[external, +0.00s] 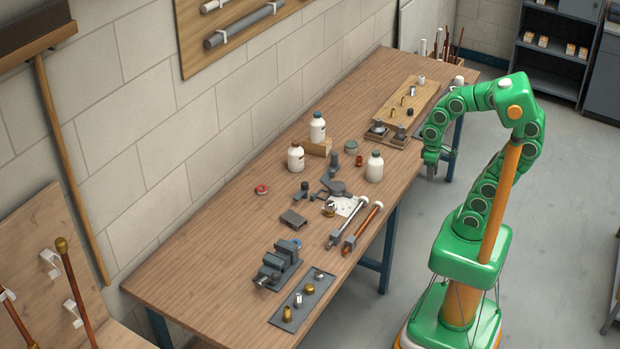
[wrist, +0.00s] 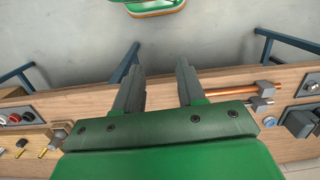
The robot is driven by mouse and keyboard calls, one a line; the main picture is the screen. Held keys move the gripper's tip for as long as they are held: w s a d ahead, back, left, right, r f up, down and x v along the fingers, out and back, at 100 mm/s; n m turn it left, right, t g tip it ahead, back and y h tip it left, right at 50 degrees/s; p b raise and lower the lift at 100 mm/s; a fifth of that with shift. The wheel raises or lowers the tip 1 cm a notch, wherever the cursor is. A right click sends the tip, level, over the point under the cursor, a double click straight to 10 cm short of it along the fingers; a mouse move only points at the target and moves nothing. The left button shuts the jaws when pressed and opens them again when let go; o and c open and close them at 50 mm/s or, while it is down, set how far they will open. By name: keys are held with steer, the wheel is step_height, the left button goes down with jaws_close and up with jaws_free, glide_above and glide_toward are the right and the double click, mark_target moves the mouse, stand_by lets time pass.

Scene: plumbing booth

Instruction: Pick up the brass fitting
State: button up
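Several small brass-coloured pieces are in view, and I cannot tell which is the brass fitting. In the external view, one brass piece (external: 310,289) stands on a dark grey tray (external: 283,325) at the table's near end, with another (external: 287,314) at its front corner. A third brass piece (external: 329,210) lies by the white paper mid-table. Small brass pegs (external: 403,101) stand on a wooden board at the far end; brass pieces (wrist: 43,152) also show at the wrist view's left. My gripper (wrist: 159,78) is open and empty, beside the table's right edge (external: 431,172).
A blue-grey vise (external: 278,266) stands beside the grey tray. A copper pipe (external: 362,228) and a silver pipe (external: 347,223) lie near the right edge. White bottles (external: 374,167) stand mid-table. The table's left side is mostly clear.

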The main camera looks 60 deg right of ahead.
steer(key=w+a+f+n+t+y, duration=0.2)
steer(key=w+a+f+n+t, duration=0.1)
steer(key=w+a, duration=1.15)
steer(key=w+a+f+n+t+y, duration=0.1)
steer(key=w+a+t, duration=0.1)
steer(key=w+a, duration=0.5)
steer(key=w+a+f+n+t+y, duration=0.1)
steer(key=w+a+f, duration=0.1)
steer(key=a, duration=0.8)
steer(key=n+t+y, duration=0.3)
steer(key=t+y, duration=0.2)
glide_toward(287, 313)
steer(key=shift+w+d+r, duration=0.15)
steer(key=shift+w+d, duration=0.4)
steer(key=shift+w, duration=0.35)
steer(key=shift+s+a+f, duration=0.2)
steer(key=shift+s+f, duration=0.05)
steer(key=shift+s, duration=0.05)
steer(key=shift+x, duration=3.25)
steer(key=shift+w+a+f, duration=0.35)
steer(key=shift+a, duration=0.05)
